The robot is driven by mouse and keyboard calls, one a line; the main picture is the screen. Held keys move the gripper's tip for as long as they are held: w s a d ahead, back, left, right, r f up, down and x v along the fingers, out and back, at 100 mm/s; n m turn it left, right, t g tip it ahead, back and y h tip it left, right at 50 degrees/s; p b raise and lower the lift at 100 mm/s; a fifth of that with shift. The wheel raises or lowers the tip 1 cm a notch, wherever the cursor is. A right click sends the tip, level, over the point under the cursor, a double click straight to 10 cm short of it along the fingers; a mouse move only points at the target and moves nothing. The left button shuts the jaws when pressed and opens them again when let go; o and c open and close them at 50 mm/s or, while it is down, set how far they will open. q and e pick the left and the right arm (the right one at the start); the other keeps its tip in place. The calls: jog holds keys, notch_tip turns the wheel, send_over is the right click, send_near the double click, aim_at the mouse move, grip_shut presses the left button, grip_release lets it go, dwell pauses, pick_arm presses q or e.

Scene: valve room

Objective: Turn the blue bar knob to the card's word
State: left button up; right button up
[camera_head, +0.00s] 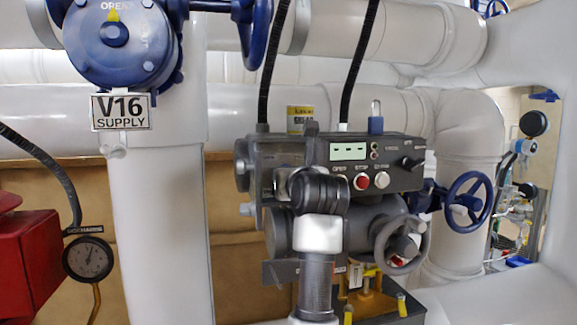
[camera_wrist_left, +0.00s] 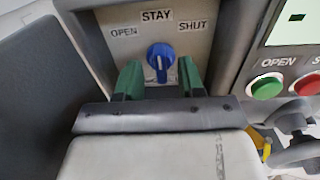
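The blue bar knob (camera_wrist_left: 160,60) sits on a grey plate (camera_wrist_left: 105,45) in the left wrist view. Its bar stands about upright, below the printed word STAY; OPEN is at its left and SHUT at its right. My left gripper (camera_wrist_left: 160,78) is open and empty. Its two green fingers stand apart, one on each side of the knob's lower part in the picture; I see no contact. In the head view, my arm (camera_head: 318,235) rises in front of the control box (camera_head: 395,177) and hides the knob and fingers. I cannot make out a task card. My right gripper is not in view.
Green (camera_wrist_left: 266,88) and red (camera_wrist_left: 306,84) buttons are to the right of the knob. A grey handwheel (camera_head: 402,243) and a blue handwheel (camera_head: 468,203) stand right of my arm. A V16 SUPPLY sign (camera_head: 121,111) hangs on a white pipe at left.

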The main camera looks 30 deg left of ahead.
pick_arm(q)
jog(key=shift+w+a, duration=0.3)
grip_shut()
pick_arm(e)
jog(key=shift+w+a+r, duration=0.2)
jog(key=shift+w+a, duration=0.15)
